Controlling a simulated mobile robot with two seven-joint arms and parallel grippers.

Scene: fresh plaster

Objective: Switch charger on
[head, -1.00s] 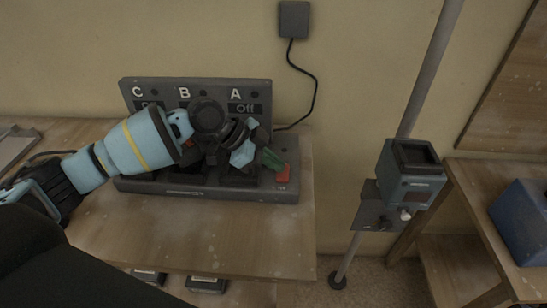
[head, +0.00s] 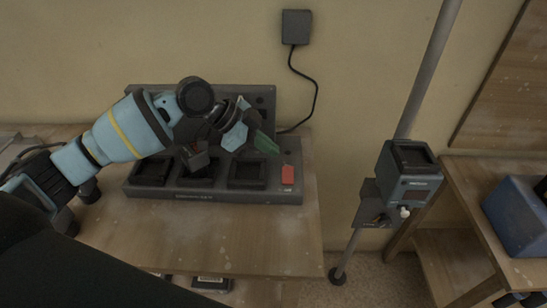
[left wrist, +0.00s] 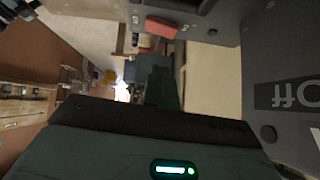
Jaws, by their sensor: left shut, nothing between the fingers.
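The charger (head: 215,197) is a dark grey dock on the wooden table, with several bays and an upright back panel (head: 264,95). Its red switch (head: 288,174) is at the right end of the base and also shows in the left wrist view (left wrist: 160,27). I cannot tell which way the switch is set. My left gripper (head: 268,144) is shut and empty, its green fingertips above and left of the switch, apart from it. The arm hides much of the back panel. An "Off" label (left wrist: 296,95) shows upside down in the left wrist view. My right gripper is not in view.
A wall adapter (head: 296,27) with a black cable hangs behind the charger. A grey pole with a small device (head: 407,180) stands right of the table. A blue box (head: 518,215) sits on another wooden table at right. The table front is clear.

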